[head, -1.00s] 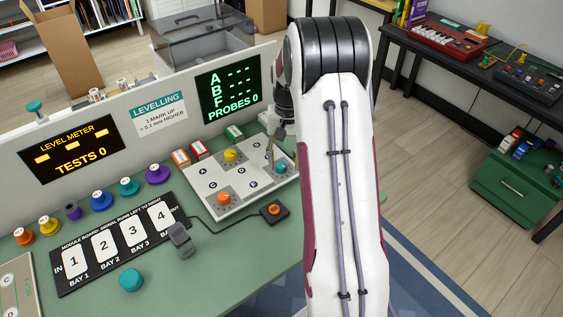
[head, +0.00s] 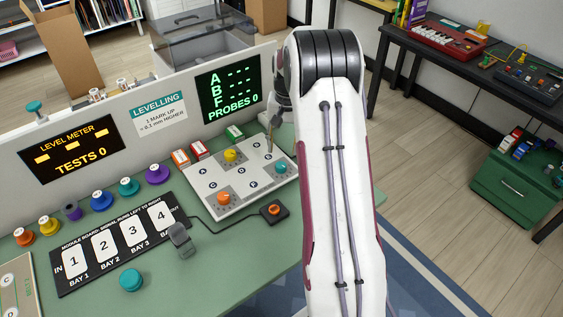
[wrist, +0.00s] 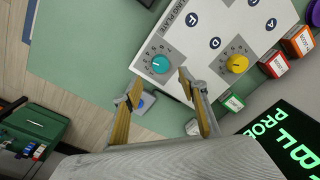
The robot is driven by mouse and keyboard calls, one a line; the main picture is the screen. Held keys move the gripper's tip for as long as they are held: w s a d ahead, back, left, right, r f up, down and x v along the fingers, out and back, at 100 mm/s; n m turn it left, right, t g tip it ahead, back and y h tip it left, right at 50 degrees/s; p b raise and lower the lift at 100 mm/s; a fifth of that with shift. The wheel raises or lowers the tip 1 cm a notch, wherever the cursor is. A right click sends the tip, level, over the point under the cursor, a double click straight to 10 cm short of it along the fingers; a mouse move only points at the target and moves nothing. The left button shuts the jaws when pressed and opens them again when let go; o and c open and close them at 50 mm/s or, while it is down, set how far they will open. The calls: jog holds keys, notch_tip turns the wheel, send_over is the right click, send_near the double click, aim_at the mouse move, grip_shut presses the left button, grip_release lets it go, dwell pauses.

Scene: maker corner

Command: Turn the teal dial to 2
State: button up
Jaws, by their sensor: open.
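The teal dial (head: 281,168) is on a grey square at the right corner of the white plate (head: 247,187). In the head view a finger of my gripper (head: 270,144) shows just behind the dial; my arm hides the rest.
A yellow dial (head: 231,156) and an orange dial (head: 223,199) sit on the same plate. Small red, orange and green boxes (head: 235,133) stand behind it. A black box with an orange knob (head: 274,210) lies in front. The screens read TESTS 0 and PROBES 0.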

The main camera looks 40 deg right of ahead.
aim_at(281, 165)
jog(key=shift+w+a+f, duration=0.1)
jog(key=shift+a+f, duration=0.05)
jog(key=shift+f, duration=3.65)
jog(key=c, duration=1.1)
